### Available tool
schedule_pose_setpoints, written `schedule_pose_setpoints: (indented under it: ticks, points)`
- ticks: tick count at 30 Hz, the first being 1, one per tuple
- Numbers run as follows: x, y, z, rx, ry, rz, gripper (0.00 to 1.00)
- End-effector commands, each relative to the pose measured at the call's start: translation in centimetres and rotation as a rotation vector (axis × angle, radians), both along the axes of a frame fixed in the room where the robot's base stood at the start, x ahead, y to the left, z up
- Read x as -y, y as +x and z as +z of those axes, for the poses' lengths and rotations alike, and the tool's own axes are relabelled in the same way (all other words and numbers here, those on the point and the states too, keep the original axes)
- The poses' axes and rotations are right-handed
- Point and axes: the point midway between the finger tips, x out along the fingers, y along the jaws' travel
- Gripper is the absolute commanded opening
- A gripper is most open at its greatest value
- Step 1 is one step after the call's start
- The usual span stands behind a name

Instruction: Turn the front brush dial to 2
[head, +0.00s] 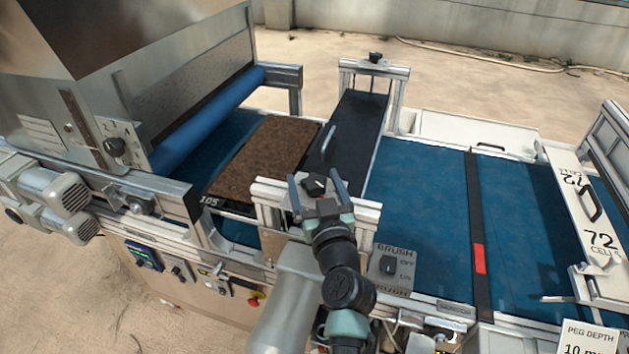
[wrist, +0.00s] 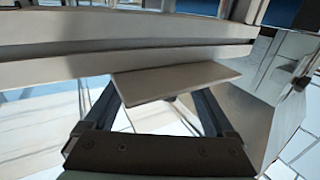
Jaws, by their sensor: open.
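The front brush dial (head: 314,184) is a small dark knob on top of the near metal bracket of the brush unit. Its pointer and numbers are too small to read. My gripper (head: 315,179) is open; in the head view its two fingers appear on either side of the dial. I cannot tell whether they touch it. In the wrist view the open gripper (wrist: 154,100) faces a flat tan plate (wrist: 178,79) that spans the gap in front of the fingers; the dial itself cannot be made out there.
A matching rear dial (head: 375,57) tops the far bracket. The dark brush cover (head: 360,118) spans the blue belt (head: 420,210). A soil-filled tray (head: 232,203) lies left of it. A BRUSH switch box (head: 389,268) stands close to the right of my arm.

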Motion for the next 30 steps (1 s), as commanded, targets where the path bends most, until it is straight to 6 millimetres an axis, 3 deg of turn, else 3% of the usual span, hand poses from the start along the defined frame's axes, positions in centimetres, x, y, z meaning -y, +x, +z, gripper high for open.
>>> schedule_pose_setpoints:
  ticks: [6, 20, 30]
  points:
    - [-0.02, 0.01, -0.01, 0.000, 0.000, 0.001, 0.89]
    - [-0.02, -0.01, -0.01, 0.000, 0.000, 0.001, 0.06]
    - [0.08, 0.00, -0.41, 0.001, 0.000, 0.027, 0.04]
